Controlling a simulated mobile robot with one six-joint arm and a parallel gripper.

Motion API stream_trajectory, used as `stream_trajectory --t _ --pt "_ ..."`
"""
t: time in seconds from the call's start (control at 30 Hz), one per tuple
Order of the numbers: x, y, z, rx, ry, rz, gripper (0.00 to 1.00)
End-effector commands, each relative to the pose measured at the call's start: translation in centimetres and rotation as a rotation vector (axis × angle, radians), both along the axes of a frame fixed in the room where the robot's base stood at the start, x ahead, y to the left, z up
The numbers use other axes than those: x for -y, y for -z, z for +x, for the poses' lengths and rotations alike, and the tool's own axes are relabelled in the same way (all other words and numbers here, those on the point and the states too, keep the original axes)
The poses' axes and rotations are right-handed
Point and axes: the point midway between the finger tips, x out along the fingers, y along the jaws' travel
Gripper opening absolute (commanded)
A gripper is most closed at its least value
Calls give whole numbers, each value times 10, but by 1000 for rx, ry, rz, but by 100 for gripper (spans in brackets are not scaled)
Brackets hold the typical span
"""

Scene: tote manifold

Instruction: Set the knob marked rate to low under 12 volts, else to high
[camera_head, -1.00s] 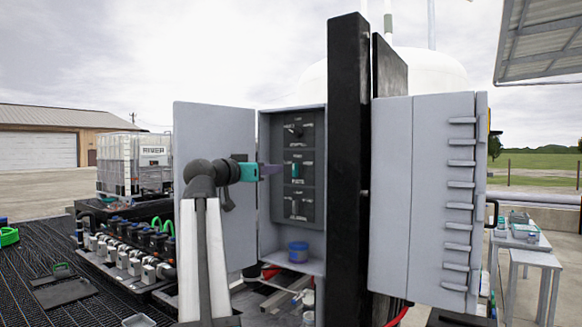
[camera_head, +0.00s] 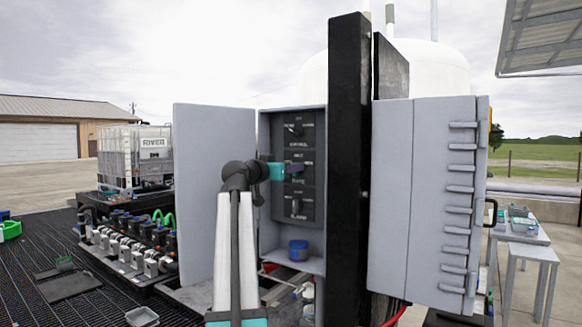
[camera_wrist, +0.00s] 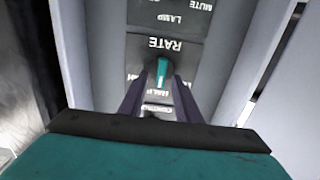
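The rate knob is a teal lever-shaped handle on the middle plate of a dark panel (camera_head: 317,160) inside an open grey cabinet (camera_head: 265,215). In the wrist view the teal knob (camera_wrist: 161,70) stands below the upside-down word RATE, its handle roughly upright in that picture. My gripper (camera_wrist: 160,82) is open, with one dark purple finger on either side of the knob and gaps between. In the head view my gripper (camera_head: 293,168) is at the middle plate and hides most of the knob. Position labels below the knob are partly covered. No voltage reading is legible.
Above and below are plates with a black upper knob (camera_head: 296,130) and a lower knob (camera_head: 295,207). The cabinet's left door (camera_head: 213,150) stands open beside my arm. A blue-lidded jar (camera_head: 298,250) sits on the cabinet floor. A black post (camera_head: 348,170) rises at the right.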

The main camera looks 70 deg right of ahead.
Motion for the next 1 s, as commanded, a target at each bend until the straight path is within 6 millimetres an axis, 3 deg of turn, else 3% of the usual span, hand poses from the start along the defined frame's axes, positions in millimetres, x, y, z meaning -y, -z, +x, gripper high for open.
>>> stream_trajectory --t 0.2,0.4,1.0 --pt "0 0 0 0 0 0 30" --pt "0 0 0 0 0 0 0" --pt "1 1 0 -104 3 27 0"
